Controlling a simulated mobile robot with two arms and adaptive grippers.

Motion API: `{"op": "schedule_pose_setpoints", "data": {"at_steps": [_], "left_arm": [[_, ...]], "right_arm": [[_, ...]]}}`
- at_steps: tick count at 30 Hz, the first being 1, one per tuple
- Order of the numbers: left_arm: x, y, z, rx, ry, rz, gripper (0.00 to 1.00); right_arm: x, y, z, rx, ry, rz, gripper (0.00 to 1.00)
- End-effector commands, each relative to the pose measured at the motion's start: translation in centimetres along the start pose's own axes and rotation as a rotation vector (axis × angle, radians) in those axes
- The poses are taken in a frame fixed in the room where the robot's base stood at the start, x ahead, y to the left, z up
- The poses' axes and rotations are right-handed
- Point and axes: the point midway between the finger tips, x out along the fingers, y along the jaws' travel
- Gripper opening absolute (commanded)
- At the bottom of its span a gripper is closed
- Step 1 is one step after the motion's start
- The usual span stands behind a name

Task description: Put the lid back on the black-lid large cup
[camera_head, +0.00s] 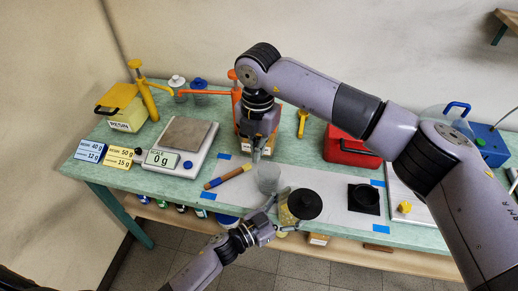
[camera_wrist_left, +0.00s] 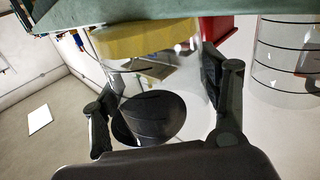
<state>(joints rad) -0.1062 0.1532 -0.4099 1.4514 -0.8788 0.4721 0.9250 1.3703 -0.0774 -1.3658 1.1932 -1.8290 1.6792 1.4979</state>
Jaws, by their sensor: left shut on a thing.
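The black lid (camera_head: 306,203), a round disc with a small raised centre, shows at the front of the table. It overlaps the clear large cup (camera_head: 286,216), which has a yellow layer; I cannot tell if the lid is seated. My left gripper (camera_head: 279,216) is shut on the cup's side. In the left wrist view its fingers (camera_wrist_left: 165,105) stand on either side of the clear wall, with the yellow band (camera_wrist_left: 145,40) above and the dark lid (camera_wrist_left: 150,118) between them. My right gripper (camera_head: 259,150) points down behind; its fingers are too small to read.
An empty clear cup (camera_head: 268,178) stands just behind, close to the left gripper. A brush (camera_head: 228,176) lies left of it. A scale (camera_head: 184,144), a red box (camera_head: 346,150) and orange pump (camera_head: 236,92) stand further back.

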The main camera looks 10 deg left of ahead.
Motion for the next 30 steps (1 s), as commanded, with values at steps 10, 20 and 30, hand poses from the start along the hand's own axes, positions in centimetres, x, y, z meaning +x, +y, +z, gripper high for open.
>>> {"op": "schedule_pose_setpoints", "data": {"at_steps": [10,20,30], "left_arm": [[0.0,0.0,0.1,0.001,-0.002,-0.001,0.18],[0.0,0.0,0.1,0.001,-0.002,-0.001,0.18],[0.0,0.0,0.1,0.001,-0.002,-0.001,0.18]], "right_arm": [[-0.1,0.7,0.0,0.001,-0.001,0.000,0.00],[-0.2,1.3,0.0,0.001,-0.001,0.000,0.00],[-0.2,1.4,0.0,0.000,-0.001,0.000,0.00]]}}
